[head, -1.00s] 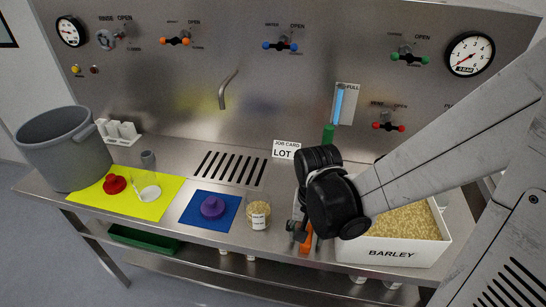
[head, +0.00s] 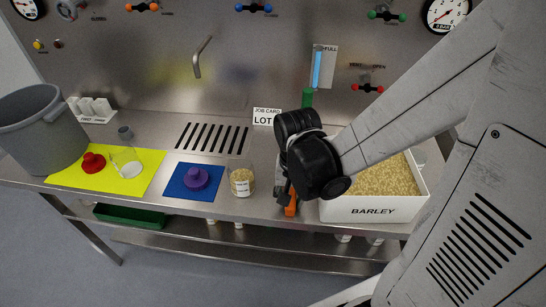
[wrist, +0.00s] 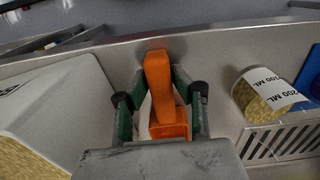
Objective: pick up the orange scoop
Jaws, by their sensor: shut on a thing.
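The orange scoop (head: 291,204) is at the front edge of the steel counter, just left of the barley bin. In the wrist view the orange scoop (wrist: 159,82) stands out between the fingers, its handle toward the counter's front edge. My gripper (wrist: 160,100) is shut on it, one finger on each side. In the head view my gripper (head: 284,188) is partly hidden by my wrist. I cannot tell whether the scoop touches the counter.
The white barley bin (head: 372,211) stands close on the right. A labelled 200 ml beaker of grain (head: 242,183) stands to the left. Further left are a blue mat (head: 178,190) with a purple knobbed object, a yellow mat (head: 150,178) and a grey bucket (head: 40,130).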

